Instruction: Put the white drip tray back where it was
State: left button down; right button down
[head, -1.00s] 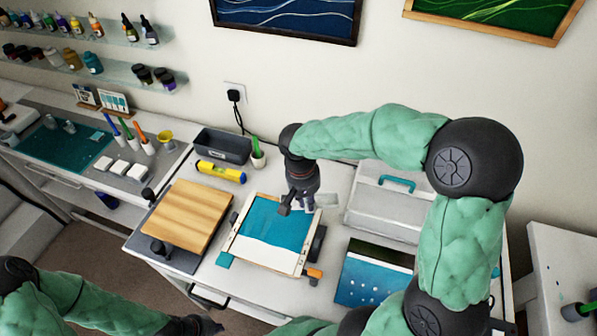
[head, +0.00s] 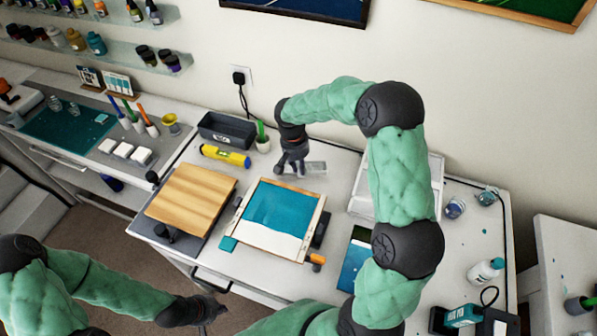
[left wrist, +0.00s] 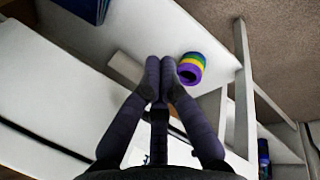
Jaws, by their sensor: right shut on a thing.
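My right gripper (head: 290,165) is shut at the back of the white table, behind the framed board. A pale flat piece (head: 314,168) reaches out to the right from its fingers. It appears held, and may be the white drip tray; its shape is partly hidden by the fingers. The framed board (head: 255,236), with wooden side strips, a teal surface and a white front part, lies mid-table. My left gripper (head: 212,306) is low in front of the table. In the left wrist view its fingers (left wrist: 160,62) meet at the tips, with nothing between them.
A wooden board (head: 190,200) lies left of the framed board. My right arm partly covers a pale case (head: 437,170). Rainbow rings (left wrist: 191,68) lie on a shelf.

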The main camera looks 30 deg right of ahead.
aim_at(299, 172)
jog(key=shift+w+d+f, duration=0.1)
jog(key=shift+w+f, duration=0.15)
jog(key=shift+f, duration=0.05)
notch_tip(299, 172, down, 3)
jog(key=shift+w+f, duration=0.15)
jog(key=shift+f, duration=0.05)
jog(key=c, duration=1.7)
grip_release()
jog(key=shift+f+b, duration=0.1)
jog(key=shift+b, duration=0.25)
jog(key=o, duration=0.5)
